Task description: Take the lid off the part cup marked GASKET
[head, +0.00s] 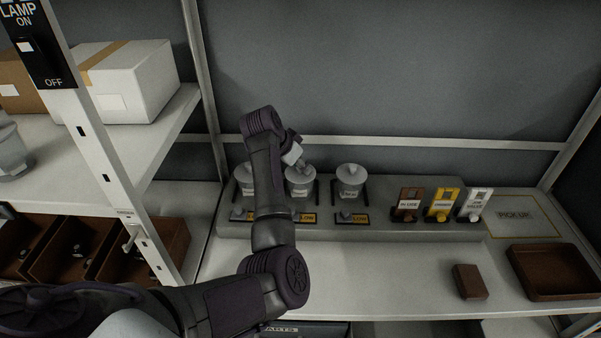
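Three grey part cups with pale lids stand in a row on a raised grey stand: a left cup (244,185), a middle cup (300,187) and a right cup (351,187). The print on their labels is too small to read, so I cannot tell which is marked GASKET. My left gripper (305,168) is at the middle cup's lid, pointing down at its top. My forearm and wrist hide most of the fingers, so I cannot tell whether they grip the lid. My arm also partly covers the left cup. My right gripper is not in view.
Brown, yellow and white labelled holders (441,205) stand to the right, beside a marked PICK UP area (515,215). A brown block (469,281) and brown tray (556,271) lie front right. A shelf post (105,150) rises at left.

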